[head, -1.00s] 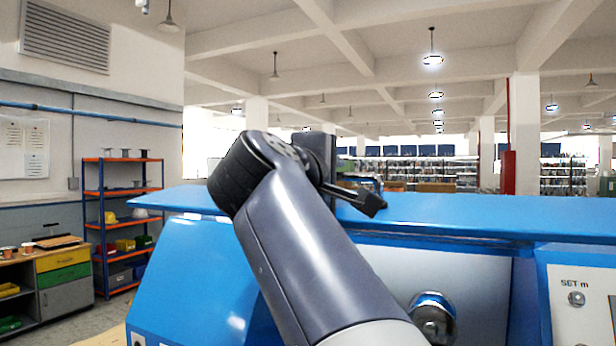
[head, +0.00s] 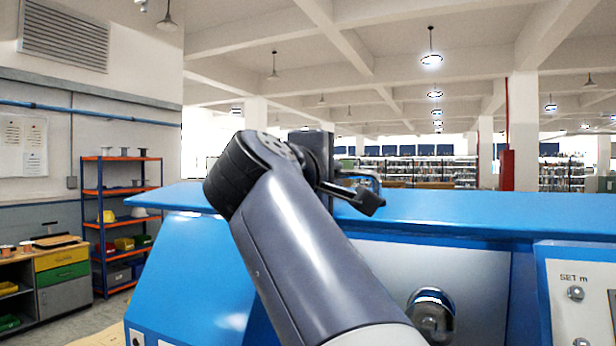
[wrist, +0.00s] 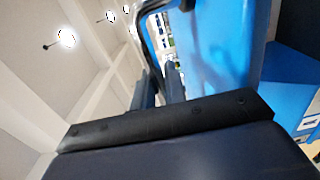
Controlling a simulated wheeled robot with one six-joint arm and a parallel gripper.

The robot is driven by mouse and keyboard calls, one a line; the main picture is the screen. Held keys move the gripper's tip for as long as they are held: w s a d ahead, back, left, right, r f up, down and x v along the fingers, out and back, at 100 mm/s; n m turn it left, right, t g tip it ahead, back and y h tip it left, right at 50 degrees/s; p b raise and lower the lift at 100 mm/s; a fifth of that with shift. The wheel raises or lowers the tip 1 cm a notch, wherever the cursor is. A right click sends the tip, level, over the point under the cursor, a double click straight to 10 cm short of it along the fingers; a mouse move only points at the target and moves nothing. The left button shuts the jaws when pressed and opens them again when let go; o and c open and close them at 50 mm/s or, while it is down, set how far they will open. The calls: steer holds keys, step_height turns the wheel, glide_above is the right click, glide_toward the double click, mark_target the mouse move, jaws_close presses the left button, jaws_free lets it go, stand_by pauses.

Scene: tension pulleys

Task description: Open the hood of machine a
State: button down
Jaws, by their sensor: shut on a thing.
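A blue machine (head: 185,265) fills the lower part of the head view; no label naming it machine a is readable. Its blue hood (head: 480,212) spans the top as a long panel, with its edge towards me. A dark handle (head: 362,176) shows as a thin loop above the hood, partly hidden by my arm. My gripper (head: 366,201) is at this handle, its dark fingertips just over the hood, and is shut on it. In the wrist view, the blue hood (wrist: 215,45) lies beyond my wrist; the exact contact with the handle is hidden there.
A round silver knob (head: 432,312) sits on the machine's front, with a control panel (head: 580,300) to its right. An orange and blue shelf rack (head: 122,220) and a workbench (head: 45,275) stand at the left. Open space is above the hood.

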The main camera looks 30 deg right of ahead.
step_height(320, 180, down, 9)
steer(key=s+a+b, duration=0.1)
steer(key=a+b, duration=0.1)
steer(key=b, duration=0.6)
steer(key=shift+s, duration=0.25)
steer(key=shift+r, duration=0.1)
steer(key=c, duration=1.5)
jaws_free()
steer(key=shift+c, duration=0.2)
steer(key=b+v, duration=0.2)
steer(key=v, duration=0.8)
steer(key=shift+s+a+f, duration=0.3)
